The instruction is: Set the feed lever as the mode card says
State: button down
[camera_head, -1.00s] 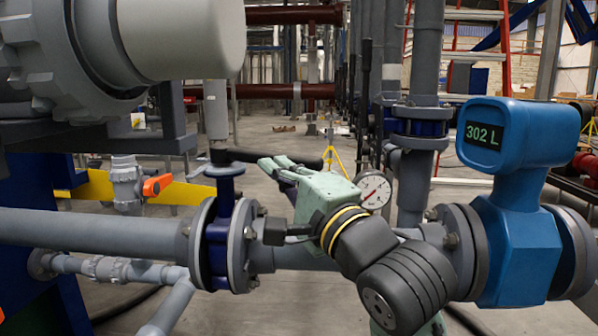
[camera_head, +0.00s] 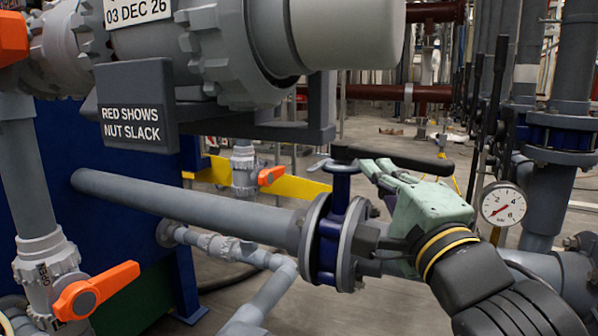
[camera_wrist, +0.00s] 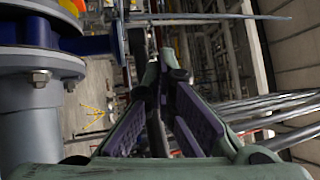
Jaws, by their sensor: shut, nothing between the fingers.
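A black lever handle (camera_head: 405,159) sits on top of a blue valve (camera_head: 335,225) in the grey pipe line and points right, roughly along the pipe. I take it as the feed lever. My gripper (camera_head: 368,168) is just below and beside the handle, right of the valve's stem. Its fingers are shut and empty; whether they touch the lever I cannot tell. In the wrist view the fingertips (camera_wrist: 160,62) come together, with the blue valve (camera_wrist: 75,46) to their left. No mode card is recognisable.
A dark sign (camera_head: 132,122) reads "RED SHOWS NUT SLACK", and a tag (camera_head: 138,10) reads "03 DEC 26". Orange-handled valves stand at left, one handle (camera_head: 95,290) low in front. A pressure gauge (camera_head: 503,204) is right of my gripper. Pipes crowd the space around the arm.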

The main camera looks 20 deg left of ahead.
jog(key=s+a, duration=0.2)
jog(key=a, duration=0.8)
jog(key=shift+s+a, duration=0.35)
jog(key=shift+s, duration=0.05)
jog(key=c, duration=2.4)
grip_release()
jog(key=c, duration=1.2)
grip_release()
